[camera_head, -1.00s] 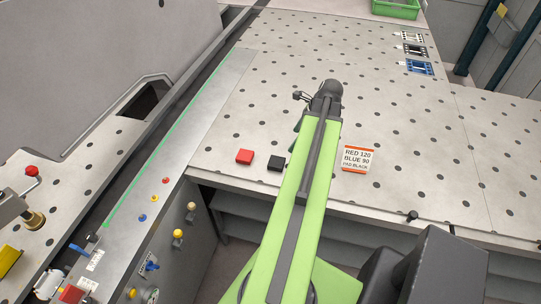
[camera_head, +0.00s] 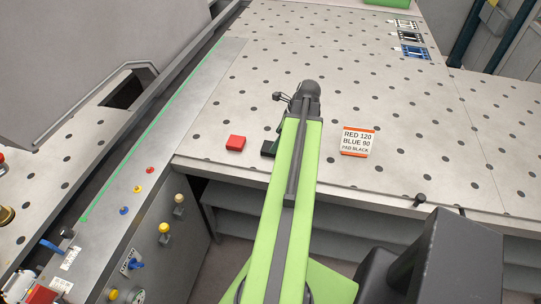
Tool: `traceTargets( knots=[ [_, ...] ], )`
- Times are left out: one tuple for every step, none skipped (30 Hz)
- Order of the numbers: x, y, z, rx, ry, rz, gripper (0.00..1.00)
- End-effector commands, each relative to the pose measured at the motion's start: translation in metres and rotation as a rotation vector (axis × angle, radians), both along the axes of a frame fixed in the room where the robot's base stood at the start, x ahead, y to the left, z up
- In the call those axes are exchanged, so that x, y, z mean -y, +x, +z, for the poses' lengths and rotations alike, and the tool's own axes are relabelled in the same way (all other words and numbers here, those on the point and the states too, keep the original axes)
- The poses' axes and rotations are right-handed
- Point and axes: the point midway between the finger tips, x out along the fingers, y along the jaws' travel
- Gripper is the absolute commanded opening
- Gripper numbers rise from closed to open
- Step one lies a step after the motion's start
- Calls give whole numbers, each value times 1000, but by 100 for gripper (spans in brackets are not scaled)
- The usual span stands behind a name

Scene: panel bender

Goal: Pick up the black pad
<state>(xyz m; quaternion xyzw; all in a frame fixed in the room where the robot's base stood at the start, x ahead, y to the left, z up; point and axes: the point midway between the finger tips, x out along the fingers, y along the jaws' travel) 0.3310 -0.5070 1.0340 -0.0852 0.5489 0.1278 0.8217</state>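The black pad (camera_head: 268,149) lies flat on the perforated metal table, just right of a red pad (camera_head: 236,143). My green arm covers the right part of the black pad in this view. My gripper (camera_head: 283,98) is above the table at the far end of the arm, beyond the black pad in the picture. Only a small dark part of it shows beside the wrist. Its fingers are too small and too hidden to tell whether they are open or shut.
Small framed parts (camera_head: 411,52) and a green bin (camera_head: 386,3) are at the back right. A control panel with knobs (camera_head: 137,188) stands at the left. The middle of the table is clear.

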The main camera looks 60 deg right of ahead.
Motion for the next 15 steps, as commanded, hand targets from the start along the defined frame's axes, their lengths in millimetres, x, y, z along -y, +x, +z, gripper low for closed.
traceTargets(
  knots=[
    [0, 0, 0, 0, 0, 0, 85],
    [0, 1, -2, 0, 0, 0, 85],
    [-1, 3, -6, 0, 0, 1, 85],
    [-1, 5, -10, 0, 0, 1, 85],
    [-1, 7, -15, 0, 0, 2, 85],
    [-2, 10, -22, 0, 0, 2, 85],
    [-3, 12, -28, 0, 0, 2, 85],
    [-3, 15, -33, 0, 0, 2, 85],
    [-4, 17, -40, 0, 1, 1, 85],
    [-5, 19, -44, 0, 1, 1, 85],
    [-5, 21, -46, 0, 1, 1, 85],
    [-6, 22, -48, 0, 0, 1, 85],
    [-6, 23, -48, 0, 0, 0, 85],
    [-6, 23, -47, 0, 0, 0, 85],
    [-6, 23, -46, 0, 0, 0, 85]
  ],
)
